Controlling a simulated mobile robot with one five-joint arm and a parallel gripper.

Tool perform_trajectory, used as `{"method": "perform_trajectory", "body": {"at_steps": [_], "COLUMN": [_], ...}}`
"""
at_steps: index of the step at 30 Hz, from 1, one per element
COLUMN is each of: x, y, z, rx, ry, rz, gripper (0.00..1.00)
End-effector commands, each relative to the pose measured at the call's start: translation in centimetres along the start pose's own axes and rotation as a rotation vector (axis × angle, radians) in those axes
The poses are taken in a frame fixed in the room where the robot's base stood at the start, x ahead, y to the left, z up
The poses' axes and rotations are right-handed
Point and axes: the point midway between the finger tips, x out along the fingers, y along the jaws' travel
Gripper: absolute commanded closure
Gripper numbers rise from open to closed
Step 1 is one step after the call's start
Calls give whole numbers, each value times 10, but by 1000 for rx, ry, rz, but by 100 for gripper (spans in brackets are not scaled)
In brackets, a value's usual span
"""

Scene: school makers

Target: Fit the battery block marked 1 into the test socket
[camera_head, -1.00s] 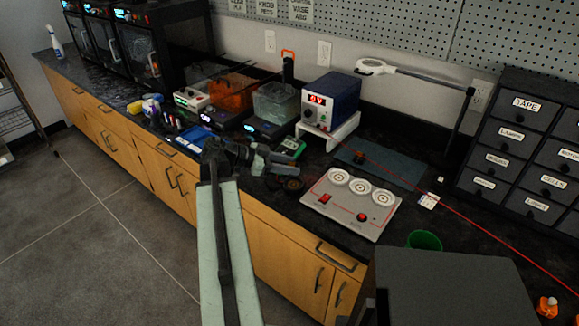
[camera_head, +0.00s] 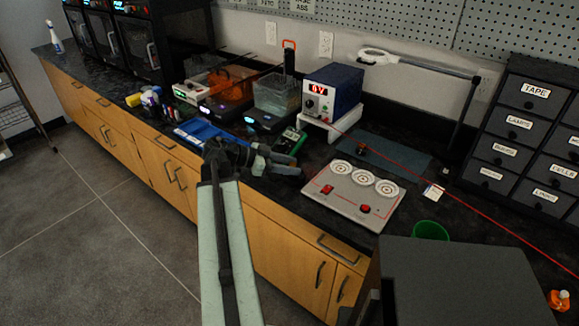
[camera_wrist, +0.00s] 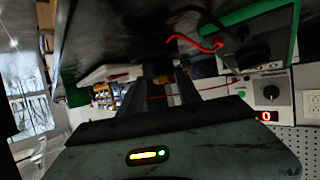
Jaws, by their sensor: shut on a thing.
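A grey test panel (camera_head: 342,205) with several round white sockets (camera_head: 364,179) and red switches lies on the dark counter in the head view. My gripper (camera_head: 292,164) is left of the panel, over the counter and apart from the sockets. In the wrist view my gripper (camera_wrist: 168,78) is shut on a small brown-orange thing (camera_wrist: 161,79), mostly hidden by the fingers. I cannot read a mark on it. A small orange-and-black block (camera_head: 361,149) lies on the blue-grey mat behind the panel; its marking is too small to read.
A blue power supply (camera_head: 340,88) reading 0V stands on a white stand behind my gripper. A green meter (camera_head: 291,139) lies close to it. A green cup (camera_head: 430,231), a white card (camera_head: 432,192) and black drawers (camera_head: 530,135) are at right. A red line crosses the counter.

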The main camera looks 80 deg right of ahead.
Motion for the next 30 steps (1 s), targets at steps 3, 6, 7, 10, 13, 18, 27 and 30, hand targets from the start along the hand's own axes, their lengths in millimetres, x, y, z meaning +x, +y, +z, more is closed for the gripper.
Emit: {"method": "perform_trajectory", "body": {"at_steps": [3, 6, 7, 10, 13, 18, 27, 30], "x": [1, 1, 2, 2, 2, 2, 4, 4], "y": [1, 1, 1, 1, 1, 1, 1, 1], "z": [-1, -1, -1, -1, -1, -1, 3, 5], "rx": [0, 0, 0, 0, 0, 0, 1, 1], "ry": [0, 0, 0, 0, 0, 0, 0, 0], "rz": [0, 1, 1, 1, 1, 1, 2, 2], "gripper": [100, 100, 100, 100, 100, 100, 100, 100]}}
